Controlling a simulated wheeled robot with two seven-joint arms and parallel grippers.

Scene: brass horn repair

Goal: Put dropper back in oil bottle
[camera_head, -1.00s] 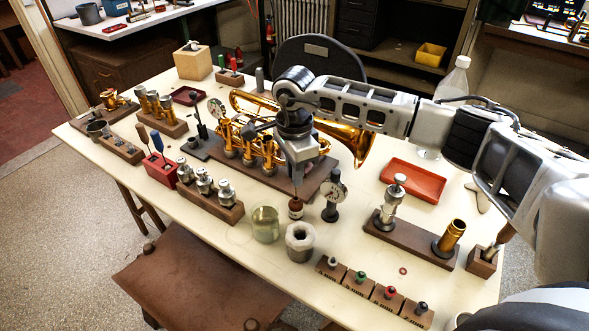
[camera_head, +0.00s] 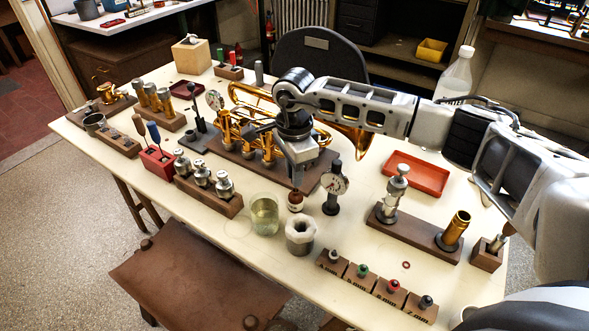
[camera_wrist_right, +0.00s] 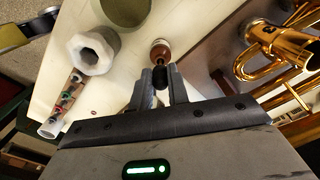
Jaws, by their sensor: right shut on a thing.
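The small brown oil bottle (camera_head: 295,201) with a pale label stands upright on the table, left of a dial gauge. My right gripper (camera_head: 298,183) points down just above the bottle. In the right wrist view the gripper (camera_wrist_right: 161,82) is shut on the dropper (camera_wrist_right: 160,76), whose black bulb sits between the fingertips. The oil bottle (camera_wrist_right: 160,50) lies directly beyond the bulb, in line with it. The dropper's lower end is at the bottle's mouth; how deep it sits inside is hidden. My left gripper is not in view.
A glass jar of liquid (camera_head: 265,214) and a white-topped hexagonal pot (camera_head: 300,236) stand close in front of the bottle. The brass horn (camera_head: 262,105) lies behind.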

